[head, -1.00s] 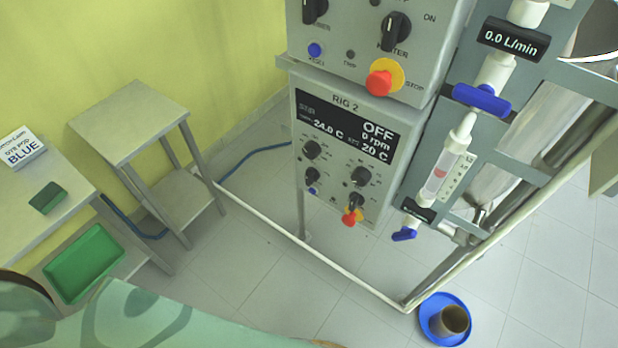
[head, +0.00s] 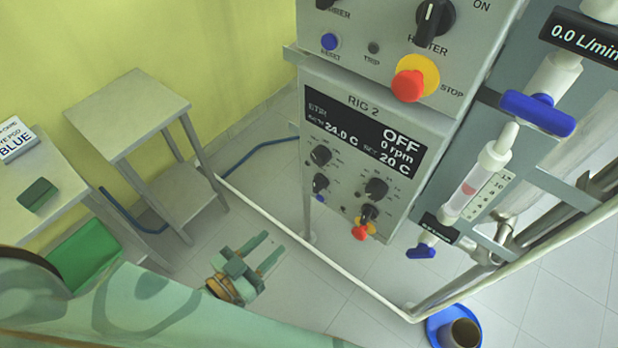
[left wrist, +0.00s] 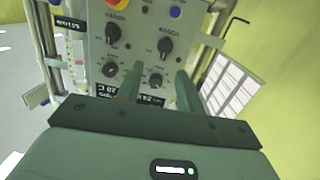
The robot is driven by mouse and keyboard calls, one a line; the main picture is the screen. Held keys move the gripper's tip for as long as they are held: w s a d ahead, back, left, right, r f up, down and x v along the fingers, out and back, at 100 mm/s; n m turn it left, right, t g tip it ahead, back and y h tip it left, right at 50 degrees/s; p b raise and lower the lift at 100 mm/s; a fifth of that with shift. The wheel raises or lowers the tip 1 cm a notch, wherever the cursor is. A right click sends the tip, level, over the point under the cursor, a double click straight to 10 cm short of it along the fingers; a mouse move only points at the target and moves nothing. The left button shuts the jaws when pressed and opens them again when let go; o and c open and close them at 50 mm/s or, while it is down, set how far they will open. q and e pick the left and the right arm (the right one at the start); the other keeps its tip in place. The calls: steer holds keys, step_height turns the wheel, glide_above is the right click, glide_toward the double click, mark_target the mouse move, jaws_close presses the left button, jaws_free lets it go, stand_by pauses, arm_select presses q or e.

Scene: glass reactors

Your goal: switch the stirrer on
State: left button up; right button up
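The RIG 2 panel (head: 335,180) is a grey box whose display (head: 365,135) reads OFF, 0 rpm, 24.0 C and 20 C, with "STIR" at its left. My left gripper (head: 274,244) is open and empty, left of and below the panel. In the left wrist view the panel (left wrist: 135,50) appears upside down, beyond the spread fingers of my left gripper (left wrist: 157,78). My right gripper is out of view.
An upper control box (head: 390,50) with a heater knob and red stop button sits above. Right are a flow tube (head: 475,185) and blue valves (head: 538,112). A pale frame rail (head: 300,260) runs low in front. A metal stand (head: 150,110) stands left.

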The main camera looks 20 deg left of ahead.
arm_select(q)
steer(key=r+t, duration=0.1)
steer(key=r, duration=0.1)
steer(key=b, duration=0.1)
glide_toward(314, 185)
steer(key=x, duration=0.8)
steer(key=shift+w+d, duration=0.2)
steer(key=shift+w, duration=0.1)
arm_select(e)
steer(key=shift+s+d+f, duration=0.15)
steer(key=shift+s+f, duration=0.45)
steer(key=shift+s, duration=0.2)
arm_select(q)
jaws_close()
